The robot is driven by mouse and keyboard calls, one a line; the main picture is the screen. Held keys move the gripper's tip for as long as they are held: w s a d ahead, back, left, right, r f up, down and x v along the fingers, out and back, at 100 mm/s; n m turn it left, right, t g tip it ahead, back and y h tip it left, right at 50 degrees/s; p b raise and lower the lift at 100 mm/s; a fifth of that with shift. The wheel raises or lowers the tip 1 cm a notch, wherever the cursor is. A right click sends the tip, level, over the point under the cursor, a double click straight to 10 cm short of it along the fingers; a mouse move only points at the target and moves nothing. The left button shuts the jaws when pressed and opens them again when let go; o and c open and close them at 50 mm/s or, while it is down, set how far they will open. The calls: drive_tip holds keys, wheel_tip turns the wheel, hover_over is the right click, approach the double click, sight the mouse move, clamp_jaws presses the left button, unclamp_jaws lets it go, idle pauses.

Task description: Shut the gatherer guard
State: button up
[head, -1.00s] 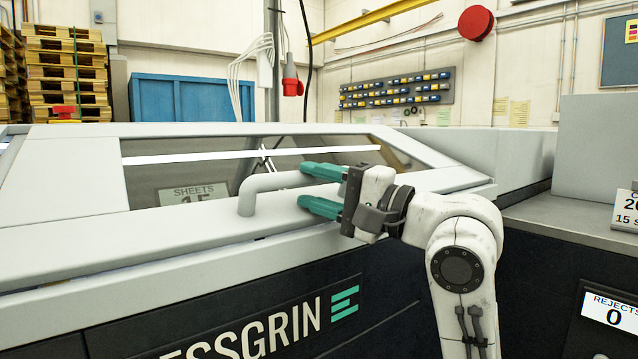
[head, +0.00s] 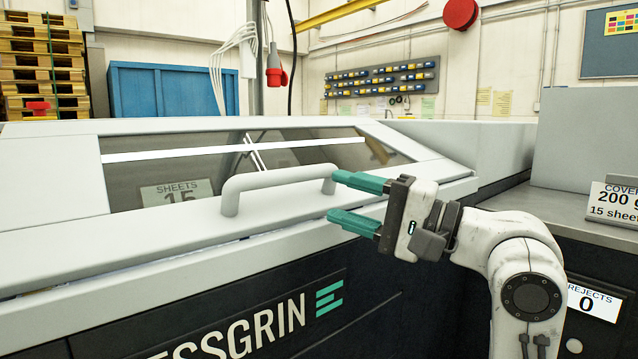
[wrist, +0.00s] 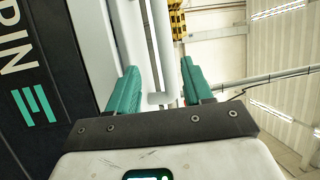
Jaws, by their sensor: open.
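The gatherer guard (head: 60,218) is the pale grey sloped cover with a dark window. Its grey tubular handle (head: 275,181) runs along the front, with both ends visible. A thin, partly bright gap shows under the guard's front edge at the left; I cannot tell if the guard is fully down. My gripper (head: 332,196) is open and empty, its green fingertips just right of the handle's right end. In the wrist view, a pale handle part (wrist: 160,98) shows between the fingers (wrist: 160,66). I cannot tell if either finger touches it.
The dark machine front (head: 190,340) lies below the guard. A sheets display (head: 177,195) shows through the window. The air above the guard is clear.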

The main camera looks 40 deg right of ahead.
drive_tip(key=b+v, duration=0.1)
drive_tip(key=v, duration=0.1)
drive_tip(key=shift+s+d+f, duration=0.1)
drive_tip(key=shift+s, duration=0.3)
idle(0.3)
